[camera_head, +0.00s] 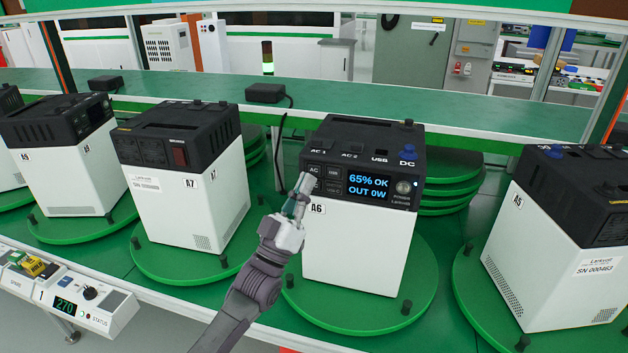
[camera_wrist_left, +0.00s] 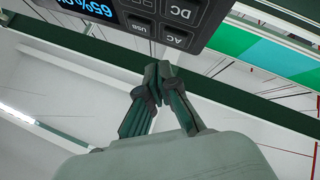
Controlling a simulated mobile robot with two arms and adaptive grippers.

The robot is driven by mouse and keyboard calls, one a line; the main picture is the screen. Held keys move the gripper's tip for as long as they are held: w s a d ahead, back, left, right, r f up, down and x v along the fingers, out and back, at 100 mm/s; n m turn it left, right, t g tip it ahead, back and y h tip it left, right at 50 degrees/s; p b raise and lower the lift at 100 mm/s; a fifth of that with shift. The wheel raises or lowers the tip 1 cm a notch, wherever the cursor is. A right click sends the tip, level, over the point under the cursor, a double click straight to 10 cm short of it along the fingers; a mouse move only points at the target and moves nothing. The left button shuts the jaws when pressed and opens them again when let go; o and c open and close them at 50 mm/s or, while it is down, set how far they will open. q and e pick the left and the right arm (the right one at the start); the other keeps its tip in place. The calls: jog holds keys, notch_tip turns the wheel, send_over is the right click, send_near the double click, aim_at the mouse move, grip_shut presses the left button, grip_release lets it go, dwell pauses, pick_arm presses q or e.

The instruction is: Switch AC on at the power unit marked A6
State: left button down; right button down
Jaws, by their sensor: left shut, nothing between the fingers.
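The power unit marked A6 (camera_head: 345,240) stands on a green round turntable, its front panel facing me. Its lit display (camera_head: 368,188) reads 65% OK and OUT 0W. The AC button (camera_head: 314,169) is at the panel's upper left, and it also shows in the left wrist view (camera_wrist_left: 173,39). My left gripper (camera_head: 302,184) is shut and empty, in front of the panel's left edge, just below the AC button. In the left wrist view its fingertips (camera_wrist_left: 163,66) are close under the AC button; whether they touch the panel I cannot tell. My right gripper is not in view.
Unit A7 (camera_head: 185,190) stands to the left and unit A5 (camera_head: 560,250) to the right, each on its own green turntable. A control box (camera_head: 65,290) with a 270 readout is at lower left. A green bench (camera_head: 420,105) runs behind.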

pick_arm(q)
jog(key=shift+w+d+b, duration=0.25)
jog(key=shift+w+b, duration=0.05)
jog(key=shift+w, duration=0.4)
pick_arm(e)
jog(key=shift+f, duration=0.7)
pick_arm(q)
jog(key=shift+w+d+b, duration=0.15)
jog(key=shift+w+b, duration=0.25)
jog(key=shift+b, duration=0.1)
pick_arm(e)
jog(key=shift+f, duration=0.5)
pick_arm(q)
jog(key=shift+w+b, duration=0.3)
jog(key=shift+b, duration=0.1)
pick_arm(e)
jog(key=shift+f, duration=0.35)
pick_arm(q)
jog(key=shift+s, duration=0.1)
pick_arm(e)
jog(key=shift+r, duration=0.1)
pick_arm(q)
jog(key=shift+s+p, duration=0.55)
jog(key=shift+s, duration=0.15)
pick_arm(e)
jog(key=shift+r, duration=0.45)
